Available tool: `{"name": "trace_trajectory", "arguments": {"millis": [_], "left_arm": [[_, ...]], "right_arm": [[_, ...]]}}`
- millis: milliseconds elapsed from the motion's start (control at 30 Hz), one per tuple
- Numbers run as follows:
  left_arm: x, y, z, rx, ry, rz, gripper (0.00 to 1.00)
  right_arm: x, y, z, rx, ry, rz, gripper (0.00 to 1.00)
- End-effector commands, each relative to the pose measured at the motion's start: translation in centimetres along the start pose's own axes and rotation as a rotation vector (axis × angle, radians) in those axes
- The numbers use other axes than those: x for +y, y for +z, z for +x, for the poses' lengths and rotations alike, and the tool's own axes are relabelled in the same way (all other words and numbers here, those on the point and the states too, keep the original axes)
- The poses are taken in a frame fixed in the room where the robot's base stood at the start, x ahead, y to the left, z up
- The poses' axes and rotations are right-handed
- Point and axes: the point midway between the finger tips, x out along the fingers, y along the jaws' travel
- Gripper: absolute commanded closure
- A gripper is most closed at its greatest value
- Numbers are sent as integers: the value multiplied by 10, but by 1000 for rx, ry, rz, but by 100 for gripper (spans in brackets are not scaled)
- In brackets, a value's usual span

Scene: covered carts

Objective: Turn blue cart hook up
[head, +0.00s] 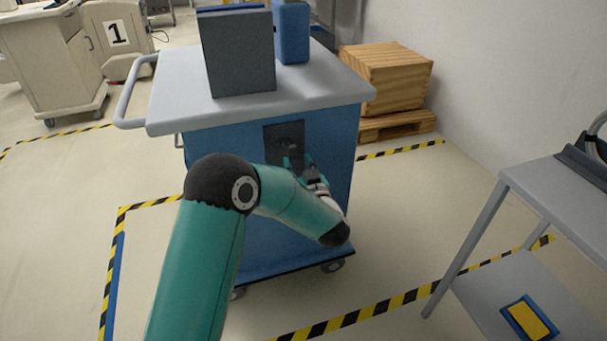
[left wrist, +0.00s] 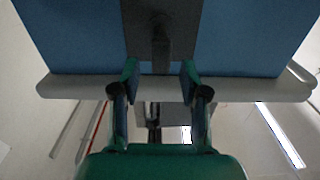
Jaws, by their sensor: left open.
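The blue cart (head: 335,135) stands ahead with a grey top. A dark plate (head: 270,131) is set in its near face, and it also shows in the left wrist view (left wrist: 182,30). The dark cart hook (left wrist: 160,35) is on this plate, seen ahead of my fingers. Whether the hook points up or down I cannot tell. My left gripper (head: 297,163) is in front of the plate, its arm covering part of the cart face. In the left wrist view my left gripper (left wrist: 159,80) is open, with a finger on each side of the hook's line and nothing held.
A dark grey box (head: 240,55) and a blue container (head: 292,32) stand on the cart top. A wooden crate (head: 385,75) sits on a pallet behind it. A grey table (head: 550,190) is at the right. Open floor lies to the left.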

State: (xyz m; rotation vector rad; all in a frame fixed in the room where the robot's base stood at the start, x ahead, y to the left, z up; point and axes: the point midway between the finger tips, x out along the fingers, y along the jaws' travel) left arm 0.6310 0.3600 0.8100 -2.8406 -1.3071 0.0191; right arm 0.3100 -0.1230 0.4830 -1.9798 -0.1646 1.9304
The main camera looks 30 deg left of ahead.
Motion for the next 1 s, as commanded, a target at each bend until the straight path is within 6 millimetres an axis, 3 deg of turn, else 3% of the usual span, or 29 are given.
{"name": "trace_trajectory", "arguments": {"millis": [100, 300, 867, 1000], "left_arm": [[1, 0, -22, -1, 3, 1, 56], [1, 1, -42, -2, 1, 1, 56], [0, 2, -44, -2, -1, 1, 56], [-12, 15, -36, -18, -26, 21, 56]], "right_arm": [[0, 0, 0, 0, 0, 0, 45], [0, 0, 0, 0, 0, 0, 45], [0, 0, 0, 0, 0, 0, 45], [0, 0, 1, 0, 0, 0, 45]]}}
